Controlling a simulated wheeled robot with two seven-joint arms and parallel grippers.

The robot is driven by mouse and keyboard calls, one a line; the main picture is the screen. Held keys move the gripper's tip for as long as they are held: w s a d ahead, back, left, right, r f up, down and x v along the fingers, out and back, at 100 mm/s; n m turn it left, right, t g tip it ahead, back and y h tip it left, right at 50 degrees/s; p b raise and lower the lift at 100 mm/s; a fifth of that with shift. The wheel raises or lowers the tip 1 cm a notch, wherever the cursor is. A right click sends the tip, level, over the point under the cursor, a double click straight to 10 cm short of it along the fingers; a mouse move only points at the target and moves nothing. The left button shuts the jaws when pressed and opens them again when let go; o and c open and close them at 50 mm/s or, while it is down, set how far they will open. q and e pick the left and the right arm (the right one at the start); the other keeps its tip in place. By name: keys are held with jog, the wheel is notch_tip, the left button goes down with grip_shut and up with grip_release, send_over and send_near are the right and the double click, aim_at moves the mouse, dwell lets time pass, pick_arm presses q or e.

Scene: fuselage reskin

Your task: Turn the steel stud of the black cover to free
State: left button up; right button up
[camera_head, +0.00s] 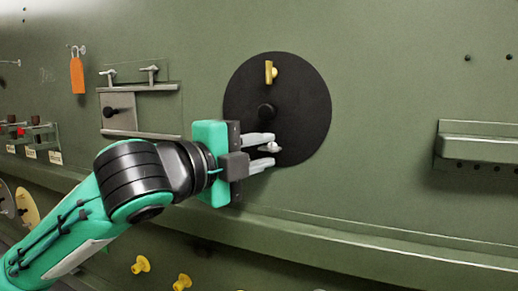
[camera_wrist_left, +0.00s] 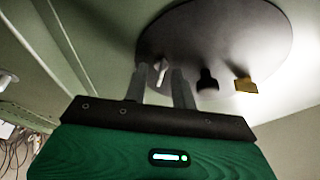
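The round black cover (camera_head: 305,110) lies flat on the green wall; it also shows in the left wrist view (camera_wrist_left: 225,40). The steel stud (camera_head: 271,148) is on its lower part and shows as a pale tab in the left wrist view (camera_wrist_left: 160,70). A dark knob (camera_head: 266,111) is at the middle of the cover, and a yellow stud (camera_head: 269,72) is near its top. My left gripper (camera_head: 272,150) is open, its two fingertips on either side of the steel stud. Contact with the stud cannot be made out. My right gripper is not in view.
An orange tag (camera_head: 77,76) hangs at the upper left. A grey plate with a knob (camera_head: 118,113) sits between rails left of the cover. A green ledge (camera_head: 480,145) juts out at the right. Yellow knobs (camera_head: 140,265) are below.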

pick_arm(q)
grip_shut()
jog(key=shift+f+n+b, duration=0.25)
jog(key=shift+n+b, duration=0.55)
jog(key=shift+b, duration=0.35)
jog(key=n+t+b, duration=0.2)
jog(key=n+b, duration=0.1)
jog(key=n, duration=0.1)
jog(key=n+t+b, duration=0.2)
jog(key=n+b, duration=0.1)
jog(key=n, duration=0.2)
jog(key=n+t+y+b, duration=0.1)
jog(key=n+t+b, duration=0.1)
jog(key=n+b, duration=0.2)
jog(key=shift+s+d+f+n, duration=0.15)
jog(key=shift+d+f+n, duration=0.15)
jog(key=shift+n, duration=0.3)
jog(key=shift+d+r+n+t+y+b, duration=0.1)
jog(key=shift+n+t+y+b, duration=0.65)
jog(key=shift+n, duration=0.9)
jog(key=shift+r+n+t+y+b, duration=0.1)
jog(key=shift+n+t+y+b, duration=0.3)
jog(key=shift+n+y, duration=0.9)
jog(key=shift+n+h, duration=0.35)
jog(key=shift+n, duration=0.1)
